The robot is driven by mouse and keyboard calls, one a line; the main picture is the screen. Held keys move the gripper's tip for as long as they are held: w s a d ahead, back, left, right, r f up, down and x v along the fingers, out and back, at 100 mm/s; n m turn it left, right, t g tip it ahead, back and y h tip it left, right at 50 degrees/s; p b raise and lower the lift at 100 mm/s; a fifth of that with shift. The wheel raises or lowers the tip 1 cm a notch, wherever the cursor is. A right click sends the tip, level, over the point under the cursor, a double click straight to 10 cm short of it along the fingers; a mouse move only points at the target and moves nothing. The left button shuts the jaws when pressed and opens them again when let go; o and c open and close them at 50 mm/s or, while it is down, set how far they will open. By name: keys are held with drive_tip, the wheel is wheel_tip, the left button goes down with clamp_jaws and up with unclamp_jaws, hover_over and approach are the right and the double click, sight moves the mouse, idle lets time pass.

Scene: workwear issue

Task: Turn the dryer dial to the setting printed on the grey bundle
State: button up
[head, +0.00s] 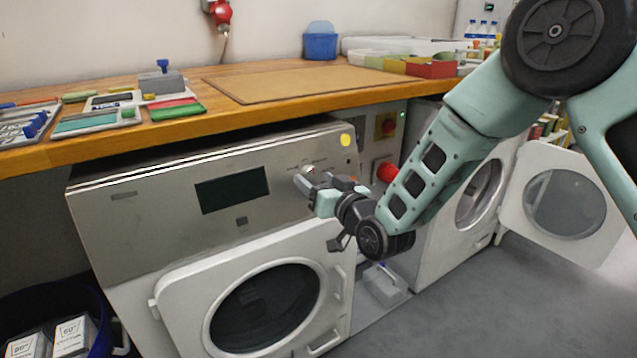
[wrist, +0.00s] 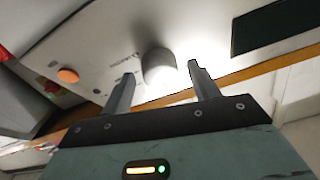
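The dryer (head: 150,225) is the silver and white machine under the wooden counter, with a dark display and a round door. In the head view my gripper (head: 314,186) is at the panel's right side and partly covers the dial. Two pale grey bundles lie in the blue tub: one (head: 75,337) reads 60°, the other (head: 28,347) seems to read 90°.
The dark blue tub (head: 110,343) stands at lower left. An orange button (wrist: 68,75) sits near the dial. A red knob (head: 386,172) is right of the dryer. A second machine's door (head: 565,203) hangs open at right. The wooden counter (head: 100,150) overhangs the dryer.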

drive_tip(key=c, duration=0.8)
drive_tip(key=shift+m, duration=0.3)
drive_tip(key=m+h, duration=0.1)
drive_tip(key=m, duration=0.1)
drive_tip(key=m+h, duration=0.1)
drive_tip(key=m, duration=0.2)
drive_tip(key=shift+s+a+t+b, duration=0.1)
drive_tip(key=shift+a+t+b, duration=0.05)
drive_tip(key=shift+t+b, duration=0.15)
drive_tip(key=shift+s+a+r+m+h, duration=0.1)
drive_tip(key=shift+m+h, duration=0.3)
drive_tip(key=shift+m, duration=0.9)
drive_tip(key=shift+a+m+h, duration=0.1)
drive_tip(key=shift+m+h, duration=0.3)
drive_tip(key=shift+m, duration=0.9)
drive_tip(key=o, duration=1)
drive_tip(key=shift+d, duration=0.1)
